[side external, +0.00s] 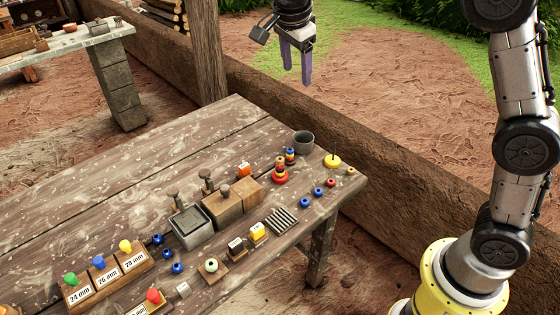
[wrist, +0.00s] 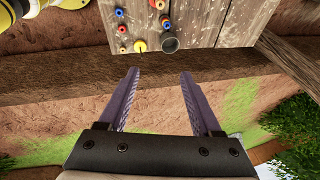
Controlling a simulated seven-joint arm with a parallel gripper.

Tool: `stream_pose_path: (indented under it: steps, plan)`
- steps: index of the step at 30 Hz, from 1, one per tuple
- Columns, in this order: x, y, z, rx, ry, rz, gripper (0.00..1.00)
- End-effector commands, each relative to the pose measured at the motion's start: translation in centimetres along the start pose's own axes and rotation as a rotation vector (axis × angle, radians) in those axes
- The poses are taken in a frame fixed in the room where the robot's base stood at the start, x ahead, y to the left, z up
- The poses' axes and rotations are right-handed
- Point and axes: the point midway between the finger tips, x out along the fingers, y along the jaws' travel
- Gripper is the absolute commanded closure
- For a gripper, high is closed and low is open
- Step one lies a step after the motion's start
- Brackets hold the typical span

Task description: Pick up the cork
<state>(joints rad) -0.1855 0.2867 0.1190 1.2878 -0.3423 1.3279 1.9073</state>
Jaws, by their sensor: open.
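My gripper (side external: 295,69) is open and empty, high above and beyond the far edge of the wooden table (side external: 120,190). Its two purple fingers hang downward. In the wrist view the open fingers (wrist: 159,74) show apart with nothing between them, and the table's end lies beyond their tips. I cannot pick out a cork for certain in either view. A brown knob-like piece (side external: 225,190) stands on a wooden box (side external: 222,208) on the table, but it is too small to tell what it is.
A grey cup (side external: 303,141), a yellow disc with a peg (side external: 332,161) and a stack of coloured rings (side external: 280,174) stand near the table's right end. A metal box (side external: 191,229) and a labelled knob rack (side external: 108,276) are further left. A low mud wall (side external: 400,165) runs behind.

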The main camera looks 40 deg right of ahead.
Motion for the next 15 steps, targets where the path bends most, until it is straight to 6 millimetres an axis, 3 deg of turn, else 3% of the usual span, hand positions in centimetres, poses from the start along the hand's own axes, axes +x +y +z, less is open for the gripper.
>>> stream_pose_path:
  steps: [3,6,12,15]
  plan:
    - [4.5,-2.5,3.6,0.005,0.039,0.052,0.34]
    - [8.0,-3.6,6.3,-0.033,0.065,0.088,0.34]
    - [13.4,-3.1,10.1,-0.102,0.091,0.161,0.34]
    - [14.7,-2.6,10.8,-0.119,0.098,0.181,0.34]
